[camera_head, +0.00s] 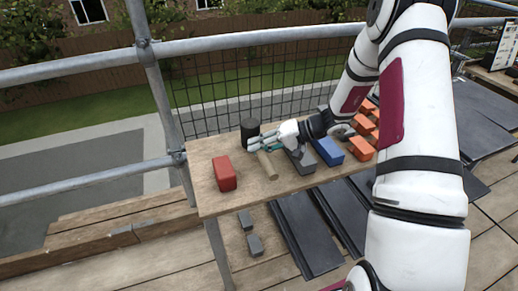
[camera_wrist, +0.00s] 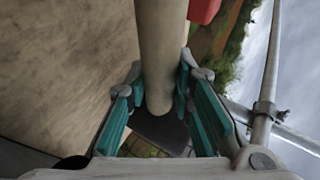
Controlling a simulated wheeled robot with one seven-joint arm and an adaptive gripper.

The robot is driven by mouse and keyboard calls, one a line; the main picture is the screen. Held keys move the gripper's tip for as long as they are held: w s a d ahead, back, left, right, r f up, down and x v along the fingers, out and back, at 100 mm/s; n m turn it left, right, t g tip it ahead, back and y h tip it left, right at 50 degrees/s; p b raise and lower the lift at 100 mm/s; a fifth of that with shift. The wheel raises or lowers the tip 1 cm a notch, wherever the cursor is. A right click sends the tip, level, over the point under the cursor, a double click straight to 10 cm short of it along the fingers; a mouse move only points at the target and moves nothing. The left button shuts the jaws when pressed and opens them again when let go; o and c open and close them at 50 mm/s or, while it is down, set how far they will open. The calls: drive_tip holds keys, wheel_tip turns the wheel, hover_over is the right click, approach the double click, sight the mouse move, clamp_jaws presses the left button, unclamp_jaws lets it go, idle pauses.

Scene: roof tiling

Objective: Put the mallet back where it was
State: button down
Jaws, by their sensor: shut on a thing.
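The mallet has a dark cylindrical head (camera_head: 250,131) near the far edge of the wooden bench (camera_head: 208,199). Its pale wooden handle (camera_head: 267,166) points toward the front of the bench. My gripper (camera_head: 256,146) reaches in from the right and is shut on the handle close to the head. In the wrist view the handle (camera_wrist: 161,45) runs between the teal finger pads (camera_wrist: 164,108), with a dark surface behind its near end. I cannot tell whether the mallet touches the bench or hangs just above it.
A red block (camera_head: 224,174) stands left of the handle. A grey block (camera_head: 301,161), a blue block (camera_head: 327,151) and several orange blocks (camera_head: 361,148) line the bench to the right. Scaffold rails and mesh (camera_head: 210,110) stand behind. Dark slates (camera_head: 303,232) lie below the front edge.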

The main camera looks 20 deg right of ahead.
drive_tip(key=shift+f, duration=0.15)
drive_tip(key=c, duration=1.4)
unclamp_jaws()
drive_tip(key=shift+f, duration=0.15)
